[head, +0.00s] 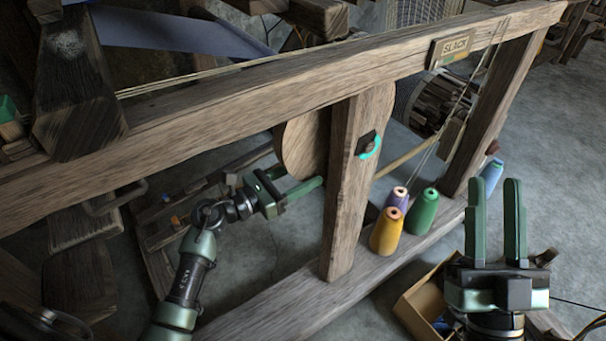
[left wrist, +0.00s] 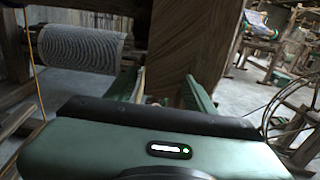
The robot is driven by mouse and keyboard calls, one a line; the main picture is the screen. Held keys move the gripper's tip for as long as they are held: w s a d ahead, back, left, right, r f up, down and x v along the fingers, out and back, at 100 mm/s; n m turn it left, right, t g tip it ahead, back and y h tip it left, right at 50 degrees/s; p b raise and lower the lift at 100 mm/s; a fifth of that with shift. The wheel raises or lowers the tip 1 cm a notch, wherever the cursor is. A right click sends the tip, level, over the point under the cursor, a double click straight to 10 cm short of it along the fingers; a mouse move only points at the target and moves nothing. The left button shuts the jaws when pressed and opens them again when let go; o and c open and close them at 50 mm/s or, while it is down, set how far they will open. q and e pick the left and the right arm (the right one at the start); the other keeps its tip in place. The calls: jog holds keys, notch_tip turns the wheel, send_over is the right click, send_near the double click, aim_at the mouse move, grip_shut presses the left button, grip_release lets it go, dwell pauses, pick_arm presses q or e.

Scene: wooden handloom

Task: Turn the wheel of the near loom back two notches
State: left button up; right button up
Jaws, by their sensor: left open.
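The near loom's wooden frame (head: 230,95) crosses the head view. A round wooden disc, seemingly the wheel (head: 301,146), sits behind the loom's upright post (head: 350,200), which hides its right part. My left gripper (head: 303,176) is open and empty at the disc's lower edge, left of the post. I cannot tell whether it touches the disc. In the left wrist view, the open fingers (left wrist: 165,82) point at a broad wooden face (left wrist: 185,40); whether this is post or wheel is unclear. My right gripper (head: 496,187) is open and empty, fingers up, at the lower right.
A dark fitting with a cyan ring (head: 369,146) is on the post. A cardboard box (head: 418,300) is below.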

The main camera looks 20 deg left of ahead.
pick_arm(q)
jog(key=shift+w+d, duration=0.1)
grip_shut()
dwell(1.4)
